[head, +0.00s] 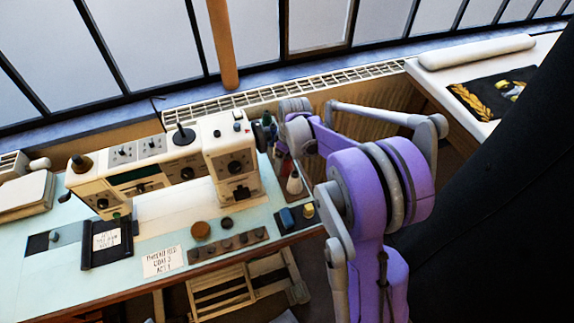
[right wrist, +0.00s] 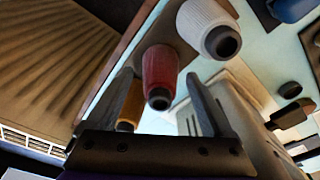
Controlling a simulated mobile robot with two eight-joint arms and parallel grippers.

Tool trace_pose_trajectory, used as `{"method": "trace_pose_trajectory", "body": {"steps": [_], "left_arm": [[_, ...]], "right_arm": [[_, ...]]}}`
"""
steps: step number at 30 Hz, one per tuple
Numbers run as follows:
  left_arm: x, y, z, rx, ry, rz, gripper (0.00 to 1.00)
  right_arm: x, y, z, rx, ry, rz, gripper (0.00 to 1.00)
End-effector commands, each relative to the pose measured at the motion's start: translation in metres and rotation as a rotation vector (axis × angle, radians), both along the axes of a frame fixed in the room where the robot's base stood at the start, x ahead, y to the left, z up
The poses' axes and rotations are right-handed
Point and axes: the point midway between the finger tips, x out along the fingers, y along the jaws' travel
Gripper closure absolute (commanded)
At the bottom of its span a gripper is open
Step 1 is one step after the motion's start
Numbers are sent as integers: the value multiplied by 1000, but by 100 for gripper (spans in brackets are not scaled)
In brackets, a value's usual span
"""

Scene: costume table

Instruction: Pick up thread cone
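A red thread cone (right wrist: 160,72) stands between the two fingers of my right gripper (right wrist: 158,78) in the right wrist view, with a gap seeming to show on each side. A white thread cone (right wrist: 207,28) stands beyond it to the right. A yellow cone (right wrist: 131,103) is partly hidden by the left finger. In the head view a white cone (head: 294,184) shows at the table's right end, below my right gripper (head: 281,152). The red cone cannot be made out clearly there. My left gripper is in neither view.
A cream sewing machine (head: 232,160) stands close left of my right gripper. The pale blue table (head: 150,240) holds a control strip (head: 228,246), a card (head: 163,261) and a black pad (head: 107,255). A radiator (head: 340,100) and windows are behind. A white table (head: 490,70) is at right.

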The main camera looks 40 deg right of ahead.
Motion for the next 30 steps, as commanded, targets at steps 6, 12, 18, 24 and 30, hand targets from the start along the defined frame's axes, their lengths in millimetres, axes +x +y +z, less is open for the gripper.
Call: {"method": "trace_pose_trajectory", "body": {"steps": [6,12,18,24,30], "left_arm": [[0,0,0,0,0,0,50],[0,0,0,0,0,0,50],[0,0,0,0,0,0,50],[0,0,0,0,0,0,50],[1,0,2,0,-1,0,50]], "right_arm": [[0,0,0,0,0,0,56],[0,0,0,0,0,0,92],[0,0,0,0,0,0,100],[0,0,3,0,0,0,100],[0,0,22,0,0,-1,100]]}}
